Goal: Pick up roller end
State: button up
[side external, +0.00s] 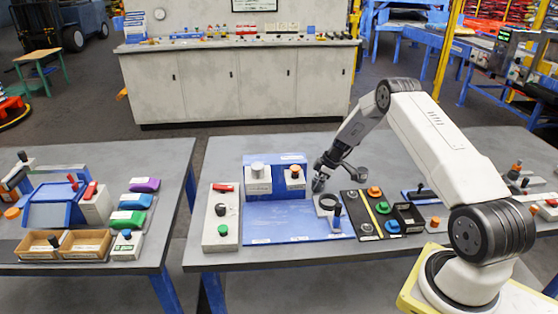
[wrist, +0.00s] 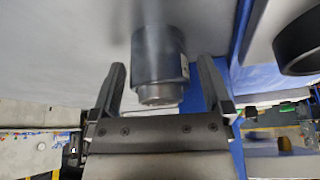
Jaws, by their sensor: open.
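The roller end, as far as I can tell, is the dark grey cylinder (wrist: 160,55) with a narrower stub at its lower end and a small pale label on its right side. In the wrist view it appears between the two fingers of my gripper (wrist: 163,66), with a visible gap on each side. My gripper is open. In the side view my gripper (side external: 321,176) is low over the table, at the right of the blue fixture. The cylinder is small and partly hidden by the gripper there.
A grey block with a black ring (side external: 328,203) stands close in front of my gripper. The blue plate (side external: 290,222) carries a blue fixture (side external: 276,178) with grey blocks at left. A black panel with colored knobs (side external: 375,213) is close at right. A grey control box (side external: 221,216) stands further left.

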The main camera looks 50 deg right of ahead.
grip_shut()
jog(key=shift+r, duration=0.2)
jog(key=shift+w+r, duration=0.1)
jog(key=shift+r, duration=0.4)
jog(key=s+a+r, duration=0.3)
jog(key=s+r, duration=0.3)
jog(key=s+a+r, duration=0.3)
jog(key=s+r, duration=0.2)
jog(key=s, duration=0.1)
jog(key=shift+s+a+r, duration=0.25)
jog(key=shift+s+r, duration=0.05)
jog(key=shift+r, duration=0.05)
jog(key=shift+r, duration=0.2)
dwell(0.5)
jog(key=shift+r, duration=2.3)
jog(key=shift+w+f, duration=0.1)
